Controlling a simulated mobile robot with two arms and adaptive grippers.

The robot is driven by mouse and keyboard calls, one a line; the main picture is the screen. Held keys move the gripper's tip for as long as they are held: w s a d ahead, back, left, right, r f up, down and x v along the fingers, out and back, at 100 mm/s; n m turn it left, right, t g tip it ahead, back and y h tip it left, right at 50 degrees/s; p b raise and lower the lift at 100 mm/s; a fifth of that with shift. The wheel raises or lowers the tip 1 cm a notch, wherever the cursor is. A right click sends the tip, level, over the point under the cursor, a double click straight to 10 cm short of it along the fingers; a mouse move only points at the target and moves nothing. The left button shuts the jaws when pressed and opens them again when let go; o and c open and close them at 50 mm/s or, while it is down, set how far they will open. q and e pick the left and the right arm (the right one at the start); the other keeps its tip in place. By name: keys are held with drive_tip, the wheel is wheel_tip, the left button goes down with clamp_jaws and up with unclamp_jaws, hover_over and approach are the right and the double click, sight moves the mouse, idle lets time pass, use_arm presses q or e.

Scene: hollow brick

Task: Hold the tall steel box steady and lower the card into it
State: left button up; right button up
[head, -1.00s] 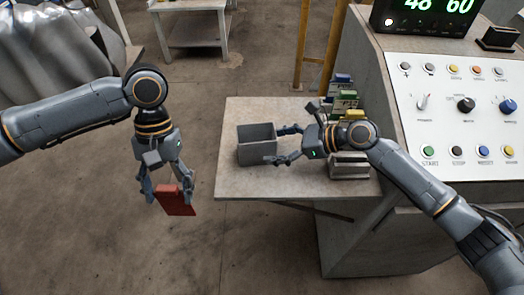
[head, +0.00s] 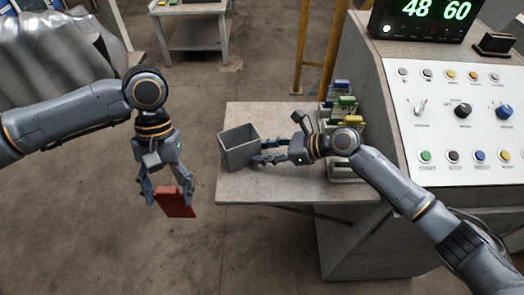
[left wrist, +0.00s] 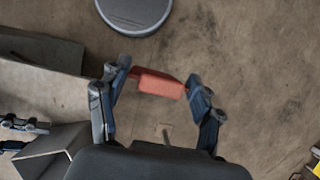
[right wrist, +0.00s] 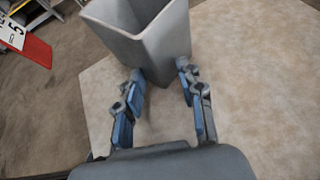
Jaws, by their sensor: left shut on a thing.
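The tall steel box (head: 240,157) is grey and open at the top, standing turned on the left part of the concrete table. My right gripper (head: 263,152) is at its right side, fingers apart, tips by a corner of the box. In the right wrist view the box (right wrist: 152,45) is just beyond the fingertips (right wrist: 160,72), not clearly clamped. My left gripper (head: 168,196) is shut on the red card (head: 177,203), which hangs left of the table over the floor. The card shows between the fingers in the left wrist view (left wrist: 160,84); a white label shows in the right wrist view.
The table (head: 300,186) has bare room in front of the box. A low workbench (head: 190,12) stands at the back. Open floor lies left of the table.

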clamp_jaws()
drive_tip(key=o, duration=1.2)
unclamp_jaws()
drive_tip(key=shift+c, duration=0.2)
